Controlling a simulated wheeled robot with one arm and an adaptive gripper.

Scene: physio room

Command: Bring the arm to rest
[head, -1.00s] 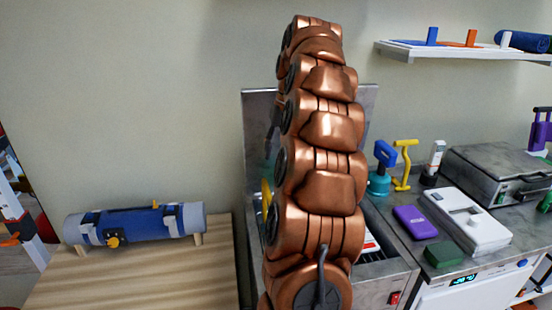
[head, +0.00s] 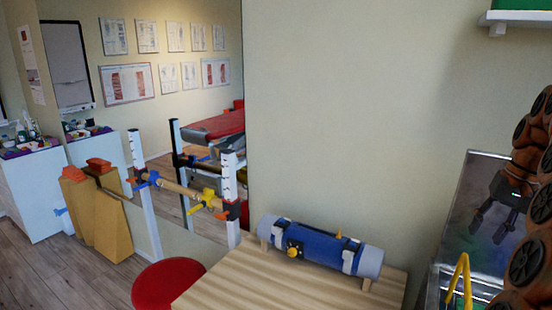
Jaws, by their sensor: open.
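My copper-coloured arm (head: 535,190) runs along the right edge of the head view, partly cut off. My gripper (head: 487,236) shows as a dark two-fingered shape against the shiny steel panel (head: 468,190). Its fingers point down and stand apart, with nothing visible between them. The panel is reflective, so the gripper's exact distance from it is hard to judge.
A yellow loop handle (head: 459,279) stands below the gripper. Left of it, a blue-and-grey cylinder (head: 318,248) rests on a wooden table (head: 235,284). A red round stool (head: 167,283) stands beside the table. Open floor (head: 45,270) lies at far left.

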